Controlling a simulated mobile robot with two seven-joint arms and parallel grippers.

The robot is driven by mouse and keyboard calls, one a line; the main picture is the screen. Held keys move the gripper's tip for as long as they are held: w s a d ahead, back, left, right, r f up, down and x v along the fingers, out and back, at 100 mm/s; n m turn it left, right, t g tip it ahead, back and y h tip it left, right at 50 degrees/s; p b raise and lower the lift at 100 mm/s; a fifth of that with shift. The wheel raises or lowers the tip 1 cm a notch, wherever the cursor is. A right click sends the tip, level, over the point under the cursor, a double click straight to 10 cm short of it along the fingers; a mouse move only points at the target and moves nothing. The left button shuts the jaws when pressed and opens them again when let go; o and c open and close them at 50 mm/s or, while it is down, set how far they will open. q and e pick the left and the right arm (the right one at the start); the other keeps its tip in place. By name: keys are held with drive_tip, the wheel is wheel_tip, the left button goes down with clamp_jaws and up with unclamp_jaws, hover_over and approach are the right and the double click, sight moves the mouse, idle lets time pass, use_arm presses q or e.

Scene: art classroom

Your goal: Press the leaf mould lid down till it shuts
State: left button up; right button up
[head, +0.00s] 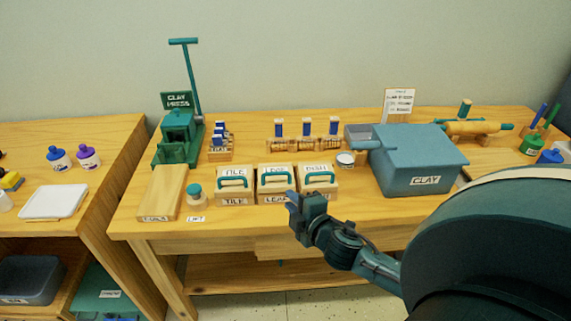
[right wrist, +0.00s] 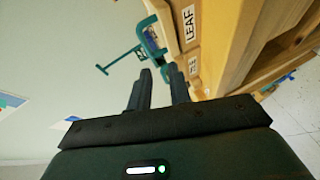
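The leaf mould (head: 276,198) is the middle of three pale wooden moulds near the front of the table. Its lid (head: 263,173) carries a teal bar handle and a partly covered label. I cannot tell whether the lid is fully down. The mould's LEAF label (right wrist: 190,22) also shows at the top of the right wrist view. My right gripper (head: 292,198) is in front of the mould's right side and hides part of its front. In the right wrist view the two fingers (right wrist: 159,70) stand apart with nothing between them. My left gripper is out of view.
The tile mould (head: 233,199) and dish mould (head: 325,188) stand close on either side. A small teal-topped jar (head: 196,197) and a wooden board (head: 163,190) are to the left. The clay box (head: 415,165) stands right. The green clay press (head: 178,137) is behind left.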

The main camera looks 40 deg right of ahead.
sight(277, 174)
drive_tip(key=shift+n, duration=0.4)
drive_tip(key=x, duration=0.4)
drive_tip(key=d+r+x, duration=0.1)
drive_tip(key=x, duration=0.4)
drive_tip(key=r+x, duration=0.1)
drive_tip(key=x, duration=0.4)
drive_tip(key=shift+w+d+r, duration=0.1)
drive_tip(key=shift+w+d, duration=0.05)
drive_tip(key=shift+d, duration=0.25)
drive_tip(key=shift+c, duration=0.3)
clamp_jaws()
drive_tip(key=shift+r, duration=0.1)
